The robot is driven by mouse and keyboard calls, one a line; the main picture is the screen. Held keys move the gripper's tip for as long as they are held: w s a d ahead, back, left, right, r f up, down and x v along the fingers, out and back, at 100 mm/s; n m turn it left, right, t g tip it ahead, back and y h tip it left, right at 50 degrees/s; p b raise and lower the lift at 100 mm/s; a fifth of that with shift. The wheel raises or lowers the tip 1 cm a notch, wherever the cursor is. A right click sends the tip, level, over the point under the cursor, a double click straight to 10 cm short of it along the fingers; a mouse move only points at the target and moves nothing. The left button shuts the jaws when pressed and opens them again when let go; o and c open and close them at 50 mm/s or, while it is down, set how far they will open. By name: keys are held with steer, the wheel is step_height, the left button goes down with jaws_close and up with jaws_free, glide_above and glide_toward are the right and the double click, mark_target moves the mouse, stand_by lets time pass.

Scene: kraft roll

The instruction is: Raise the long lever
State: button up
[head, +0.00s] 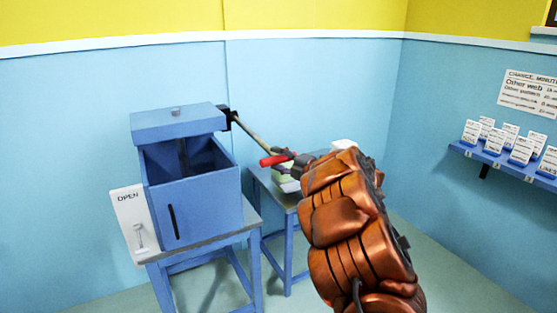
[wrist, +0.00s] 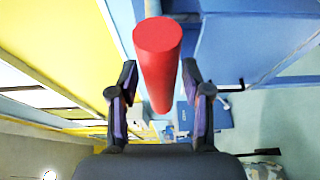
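The long lever (head: 250,134) is a thin metal rod from a black mount (head: 227,117) on the right side of the blue box (head: 200,209). It slopes down to the right in the head view and ends in a red grip (head: 270,160). The red grip (wrist: 158,60) also shows in the wrist view, between my two fingers. My gripper (head: 281,160) is at the grip. In the wrist view my gripper (wrist: 160,80) is open, with a gap visible on each side of the grip. Whether the fingers reach fully around it is hard to tell.
The blue box has a raised lid (head: 178,122) and stands on a blue table (head: 212,240). A white panel reading OPEN (head: 128,205) with a small lever is at its left. A smaller table (head: 272,196) stands behind my arm. A shelf of cards (head: 505,164) is on the right wall.

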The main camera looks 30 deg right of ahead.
jaws_close()
stand_by(0.4)
